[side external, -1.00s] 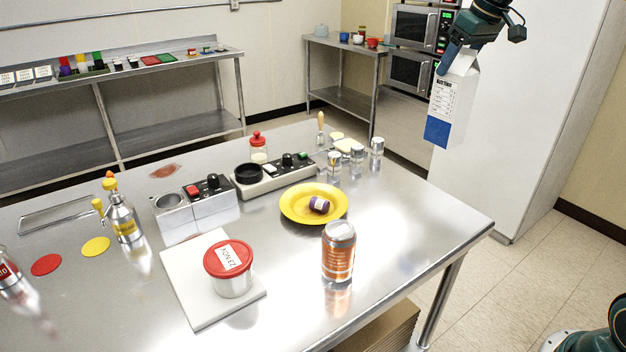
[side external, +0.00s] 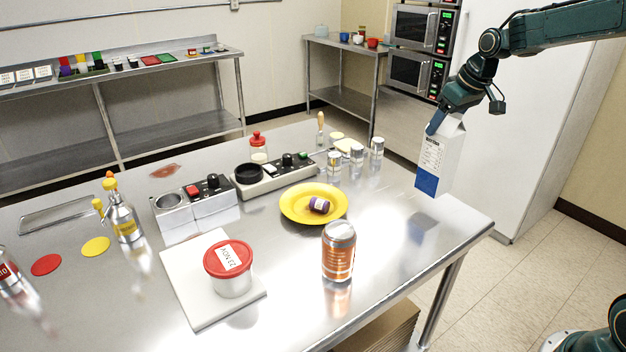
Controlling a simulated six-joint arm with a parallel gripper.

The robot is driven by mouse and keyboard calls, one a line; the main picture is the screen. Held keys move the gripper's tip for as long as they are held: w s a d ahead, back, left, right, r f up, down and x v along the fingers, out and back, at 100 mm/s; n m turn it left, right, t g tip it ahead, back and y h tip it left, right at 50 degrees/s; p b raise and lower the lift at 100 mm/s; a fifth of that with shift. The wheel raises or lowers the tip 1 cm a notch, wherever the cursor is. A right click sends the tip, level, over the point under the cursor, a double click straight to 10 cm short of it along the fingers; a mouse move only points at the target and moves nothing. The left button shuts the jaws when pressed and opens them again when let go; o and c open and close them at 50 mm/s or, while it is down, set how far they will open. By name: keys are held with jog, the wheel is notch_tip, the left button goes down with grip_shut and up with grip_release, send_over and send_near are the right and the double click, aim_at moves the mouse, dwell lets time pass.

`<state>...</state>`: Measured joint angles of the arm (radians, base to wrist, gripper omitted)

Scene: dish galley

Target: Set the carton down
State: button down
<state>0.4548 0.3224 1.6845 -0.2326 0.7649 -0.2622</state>
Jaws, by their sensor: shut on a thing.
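A white carton (side external: 434,160) with a blue lower band and a printed label hangs upright at the right of the side external view. My gripper (side external: 440,122) is shut on its gabled top. The carton appears to be held in the air near the right end of the steel table (side external: 400,230). Its bottom shows no clear contact with the tabletop. The far finger is hidden behind the carton.
A yellow plate (side external: 290,207) with a purple-labelled item, an orange can (side external: 338,252) and several small metal-lidded jars (side external: 357,153) stand on the table. A red-lidded tub (side external: 230,268) sits on a white board. The table's right end is clear.

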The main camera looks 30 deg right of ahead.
aim_at(441, 141)
jog(key=shift+f, duration=0.2)
jog(key=shift+f, duration=2.3)
jog(key=shift+c, duration=1.6)
grip_release()
jog(key=shift+f, duration=0.15)
jog(key=v, duration=1.2)
jog(key=shift+s, duration=0.1)
